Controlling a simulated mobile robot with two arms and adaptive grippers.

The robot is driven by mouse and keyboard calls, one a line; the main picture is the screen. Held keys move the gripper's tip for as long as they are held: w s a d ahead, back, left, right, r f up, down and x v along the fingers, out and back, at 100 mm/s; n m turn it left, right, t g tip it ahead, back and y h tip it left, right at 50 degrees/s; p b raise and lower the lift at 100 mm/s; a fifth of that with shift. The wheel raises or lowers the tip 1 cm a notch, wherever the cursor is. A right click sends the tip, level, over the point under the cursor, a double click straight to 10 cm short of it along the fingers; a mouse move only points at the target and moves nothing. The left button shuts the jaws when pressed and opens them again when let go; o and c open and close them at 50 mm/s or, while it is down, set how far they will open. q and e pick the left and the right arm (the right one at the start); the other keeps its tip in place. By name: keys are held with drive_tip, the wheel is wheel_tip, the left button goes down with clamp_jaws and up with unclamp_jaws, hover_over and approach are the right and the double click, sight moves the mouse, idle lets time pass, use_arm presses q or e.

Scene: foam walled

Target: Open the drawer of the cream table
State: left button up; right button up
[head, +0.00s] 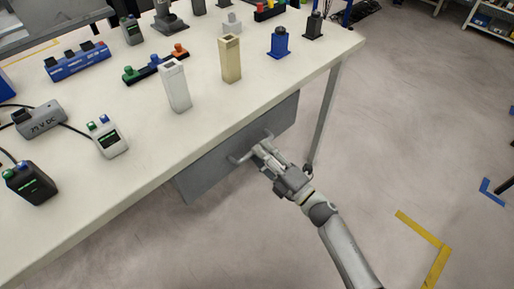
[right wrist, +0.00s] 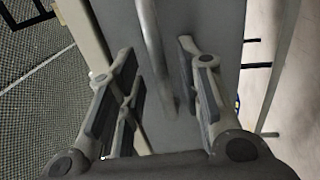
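The cream table (head: 120,180) fills the left and middle of the head view. Its grey drawer front (head: 205,175) hangs under the near edge of the top and looks shut, with no opening visible above it. A pale bar handle (head: 240,158) stands out from this front. My right gripper (head: 262,149) is at the handle. In the right wrist view, my right gripper (right wrist: 156,52) is open, with the handle bar (right wrist: 152,45) between its fingers and gaps on both sides. The grey drawer front (right wrist: 215,25) lies behind it. My left gripper is not in view.
On the tabletop stand a white block (head: 175,86), a beige block (head: 230,59), a blue item (head: 279,43) and several small devices with cables. A table leg (head: 326,115) stands just right of the drawer. The floor (head: 420,130) to the right is clear, with yellow and blue tape marks.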

drive_tip(key=shift+x, duration=1.3)
clamp_jaws()
